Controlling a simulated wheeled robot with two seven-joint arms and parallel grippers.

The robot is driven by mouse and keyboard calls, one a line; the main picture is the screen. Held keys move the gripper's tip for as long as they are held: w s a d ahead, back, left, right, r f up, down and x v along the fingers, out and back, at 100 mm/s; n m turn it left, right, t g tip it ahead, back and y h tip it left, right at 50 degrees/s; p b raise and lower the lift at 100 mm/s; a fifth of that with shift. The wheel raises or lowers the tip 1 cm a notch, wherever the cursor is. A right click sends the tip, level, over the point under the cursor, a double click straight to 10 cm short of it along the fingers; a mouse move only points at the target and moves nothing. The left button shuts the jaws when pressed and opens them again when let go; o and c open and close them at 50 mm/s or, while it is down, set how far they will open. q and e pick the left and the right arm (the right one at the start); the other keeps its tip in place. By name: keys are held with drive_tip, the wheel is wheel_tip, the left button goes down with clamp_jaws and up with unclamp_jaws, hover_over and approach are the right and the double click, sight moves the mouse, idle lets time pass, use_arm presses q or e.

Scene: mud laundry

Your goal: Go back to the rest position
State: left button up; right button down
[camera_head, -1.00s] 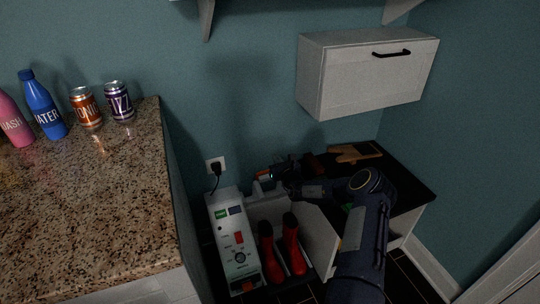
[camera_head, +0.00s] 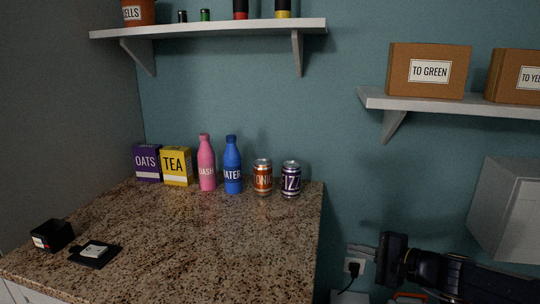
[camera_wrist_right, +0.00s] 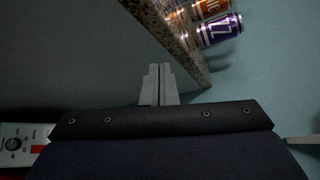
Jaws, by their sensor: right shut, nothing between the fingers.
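My right gripper (camera_head: 362,251) is at the lower right of the head view, its arm coming in from the right. It is in front of the blue wall, to the right of the granite counter (camera_head: 200,240) and just above the wall outlet. In the right wrist view its fingers (camera_wrist_right: 158,85) are together, with nothing between them. My left gripper is in neither view now.
A purple can (camera_head: 291,180) and an orange can (camera_head: 262,178) stand at the counter's right back, beside bottles and boxes. A wall cabinet (camera_head: 508,210) is at the right. A plugged-in outlet (camera_head: 354,266) sits below the gripper. A shelf (camera_head: 440,103) holds cardboard boxes.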

drive_tip(key=s+a+n+g+h, duration=0.15)
drive_tip(key=s+n, duration=0.25)
drive_tip(key=s, duration=0.5)
drive_tip(key=s+a+n+g+h, duration=0.1)
drive_tip(key=s+a+n+g, duration=0.2)
drive_tip(key=s, duration=0.6)
drive_tip(key=s+d+f+n+h, duration=0.2)
drive_tip(key=s+f, duration=0.1)
drive_tip(key=s, duration=0.4)
drive_tip(key=s+d+f+n+h, duration=0.2)
drive_tip(key=s+f+n, duration=0.15)
drive_tip(key=s, duration=0.35)
wheel_tip(320, 180, up, 15)
drive_tip(key=p, duration=1.5)
drive_tip(key=shift+f+m+g, duration=0.15)
drive_tip(key=shift+m+g, duration=0.2)
